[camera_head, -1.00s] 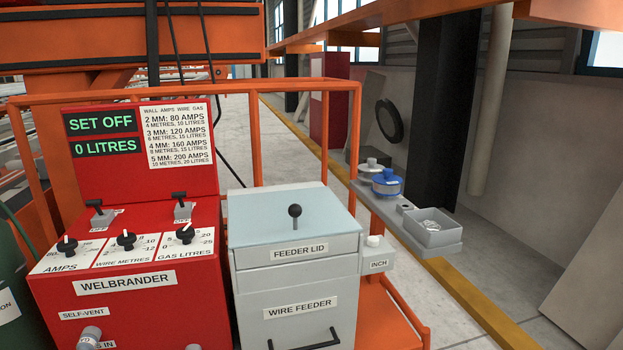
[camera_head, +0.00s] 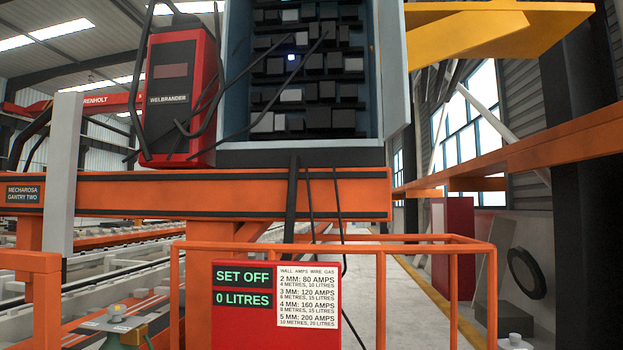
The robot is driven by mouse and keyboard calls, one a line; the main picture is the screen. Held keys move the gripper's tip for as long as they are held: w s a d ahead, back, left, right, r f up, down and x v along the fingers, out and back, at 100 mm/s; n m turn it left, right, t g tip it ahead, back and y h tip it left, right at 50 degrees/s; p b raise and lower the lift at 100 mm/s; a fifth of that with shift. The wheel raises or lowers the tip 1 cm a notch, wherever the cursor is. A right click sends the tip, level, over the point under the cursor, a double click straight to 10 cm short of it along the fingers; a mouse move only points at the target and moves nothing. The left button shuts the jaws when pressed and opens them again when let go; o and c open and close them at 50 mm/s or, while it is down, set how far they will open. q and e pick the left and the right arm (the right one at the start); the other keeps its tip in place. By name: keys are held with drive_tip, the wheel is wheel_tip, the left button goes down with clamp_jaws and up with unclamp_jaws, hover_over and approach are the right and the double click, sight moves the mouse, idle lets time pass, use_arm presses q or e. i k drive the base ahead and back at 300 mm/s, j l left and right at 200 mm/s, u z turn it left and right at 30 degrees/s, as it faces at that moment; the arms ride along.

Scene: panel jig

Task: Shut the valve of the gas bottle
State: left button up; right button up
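At the lower left in the head view is what looks like the top of the gas bottle (camera_head: 124,339), green and cut off by the bottom edge. Its valve (camera_head: 116,320) has a pale, spoked-looking top on a brass-coloured body. It is small here, and I cannot tell whether it is open or shut. Neither of my grippers is in view.
An orange post (camera_head: 32,300) stands left of the bottle.

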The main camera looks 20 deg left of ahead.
sight(116, 310)
drive_tip(key=u, duration=1.7)
drive_tip(key=i+j+u, duration=0.2)
drive_tip(key=j, duration=0.2)
drive_tip(key=i+j+u, duration=0.2)
drive_tip(key=j, duration=0.2)
drive_tip(key=k, duration=0.05)
